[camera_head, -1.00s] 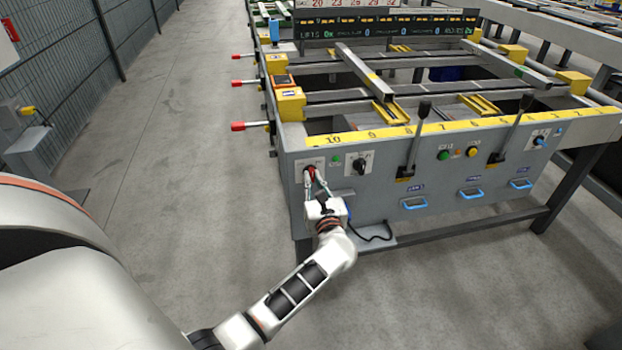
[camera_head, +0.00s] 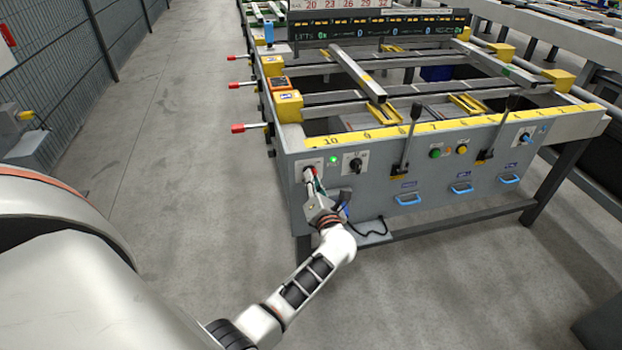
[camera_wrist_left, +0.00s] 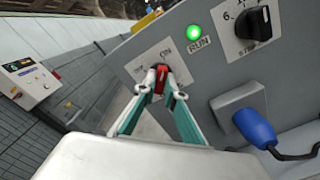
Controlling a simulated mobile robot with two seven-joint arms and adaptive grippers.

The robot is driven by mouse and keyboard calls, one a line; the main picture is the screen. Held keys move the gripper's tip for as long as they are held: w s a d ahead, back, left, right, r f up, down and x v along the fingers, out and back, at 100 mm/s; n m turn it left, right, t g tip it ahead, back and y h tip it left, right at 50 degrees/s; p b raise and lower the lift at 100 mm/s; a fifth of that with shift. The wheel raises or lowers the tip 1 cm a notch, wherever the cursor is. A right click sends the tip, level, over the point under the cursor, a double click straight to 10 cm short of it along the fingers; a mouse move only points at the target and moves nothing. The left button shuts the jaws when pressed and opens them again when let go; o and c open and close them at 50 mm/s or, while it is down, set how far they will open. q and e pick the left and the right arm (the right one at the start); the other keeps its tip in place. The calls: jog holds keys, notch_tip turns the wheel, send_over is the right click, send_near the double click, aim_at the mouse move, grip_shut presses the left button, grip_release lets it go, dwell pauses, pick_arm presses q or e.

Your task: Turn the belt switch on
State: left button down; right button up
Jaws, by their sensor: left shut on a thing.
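The belt switch is a red knob (camera_wrist_left: 160,76) on a white plate (camera_wrist_left: 158,62) marked ON, at the left end of the grey front panel. My left gripper (camera_wrist_left: 163,84) is shut on the red knob in the left wrist view. In the head view my left gripper (camera_head: 312,180) reaches the panel's left end and mostly hides the knob. A green lamp (camera_wrist_left: 194,33) labelled RUN is lit just right of the switch; it also shows in the head view (camera_head: 333,160). My right gripper is not in view.
A black dial (camera_head: 355,163) is right of the lamp. Two black levers (camera_head: 411,135) (camera_head: 498,125), green and yellow buttons and blue handles (camera_head: 408,199) line the grey panel (camera_head: 385,182). A blue plug (camera_wrist_left: 255,127) with a cable is close to the gripper. Open floor (camera_head: 160,190) is at left.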

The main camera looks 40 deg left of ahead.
pick_arm(q)
jog(key=shift+f+m, duration=0.1)
jog(key=shift+m, duration=0.2)
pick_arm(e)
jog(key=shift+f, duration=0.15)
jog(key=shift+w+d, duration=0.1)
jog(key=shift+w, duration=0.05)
pick_arm(q)
jog(key=c, duration=2.1)
grip_release()
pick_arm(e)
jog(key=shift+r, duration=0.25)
pick_arm(q)
jog(key=v, duration=1.2)
